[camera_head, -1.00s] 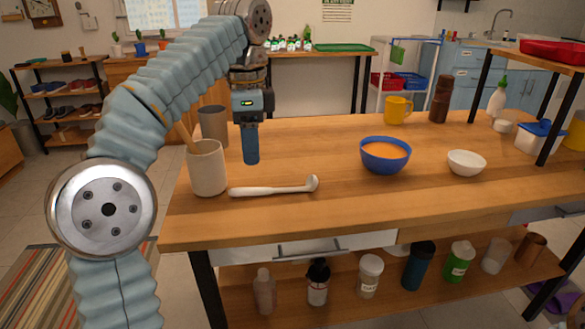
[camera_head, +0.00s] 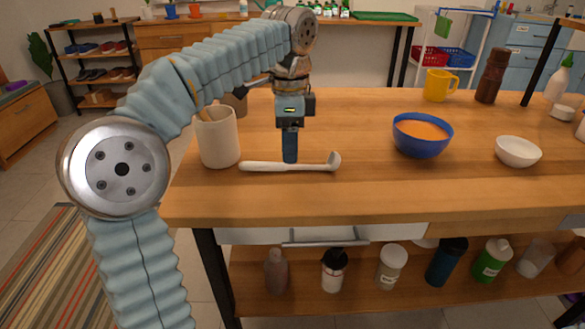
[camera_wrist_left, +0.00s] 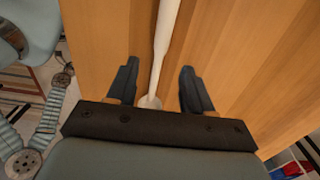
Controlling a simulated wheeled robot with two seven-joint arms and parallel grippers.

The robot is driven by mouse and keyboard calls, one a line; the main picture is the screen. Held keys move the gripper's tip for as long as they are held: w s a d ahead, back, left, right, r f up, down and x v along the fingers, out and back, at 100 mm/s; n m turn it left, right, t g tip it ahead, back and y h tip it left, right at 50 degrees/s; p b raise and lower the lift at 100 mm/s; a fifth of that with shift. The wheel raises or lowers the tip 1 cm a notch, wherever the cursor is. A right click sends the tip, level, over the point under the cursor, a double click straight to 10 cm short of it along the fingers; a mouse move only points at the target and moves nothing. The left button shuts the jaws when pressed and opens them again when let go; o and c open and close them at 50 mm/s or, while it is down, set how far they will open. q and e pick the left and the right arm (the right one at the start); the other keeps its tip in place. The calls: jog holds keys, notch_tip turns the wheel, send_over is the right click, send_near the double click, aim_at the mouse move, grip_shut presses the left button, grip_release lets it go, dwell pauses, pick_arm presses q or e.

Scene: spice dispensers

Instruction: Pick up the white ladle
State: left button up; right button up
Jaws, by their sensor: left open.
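The white ladle (camera_head: 275,167) lies on the wooden table near its front edge, its handle to the left and its small bowl to the right. My left gripper (camera_head: 290,158) points down at the ladle, around the middle of its length in the head view. In the left wrist view the ladle (camera_wrist_left: 162,45) runs between the two open fingers of the left gripper (camera_wrist_left: 158,85). The fingers are apart from it on both sides, and nothing is held. Whether the fingertips reach table height cannot be told. My right gripper is not in view.
A beige cup (camera_head: 218,140) with a wooden utensil stands just left of the ladle. A blue bowl (camera_head: 420,146) of orange contents and a white bowl (camera_head: 517,152) stand to the right. A yellow mug (camera_head: 440,86) is farther back. The table between is clear.

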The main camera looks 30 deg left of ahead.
pick_arm(q)
notch_tip(320, 180, down, 4)
jog(key=shift+r, duration=0.1)
jog(key=shift+c, duration=0.3)
grip_shut()
jog(key=shift+r, duration=0.15)
